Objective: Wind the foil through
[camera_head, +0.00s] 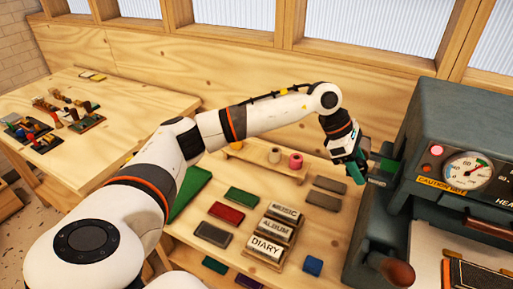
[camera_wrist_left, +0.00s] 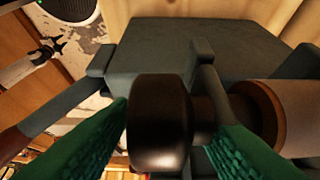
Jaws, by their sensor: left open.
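My left gripper (camera_head: 371,168) is at the left side of the dark grey-green machine (camera_head: 440,105). Its green-padded fingers are open. In the left wrist view a dark rounded knob (camera_wrist_left: 160,122) on a shaft lies between the fingers (camera_wrist_left: 172,118), and I cannot tell whether they touch it. A pale brown cylinder with a dark end (camera_wrist_left: 295,112) lies to the right of the knob. A pinkish-red spool (camera_head: 296,161) and a tan spool (camera_head: 275,155) stand on a small wooden rack (camera_head: 250,156). I see no foil strip for certain.
The machine has a gauge (camera_head: 467,172), a lit red lamp (camera_head: 437,150), a "CAUTION HOT" label and a brown-knobbed handle (camera_head: 397,272). Books or blocks lie on the bench, including one marked DIARY (camera_head: 265,246). A side table (camera_head: 120,75) holds small tools at left.

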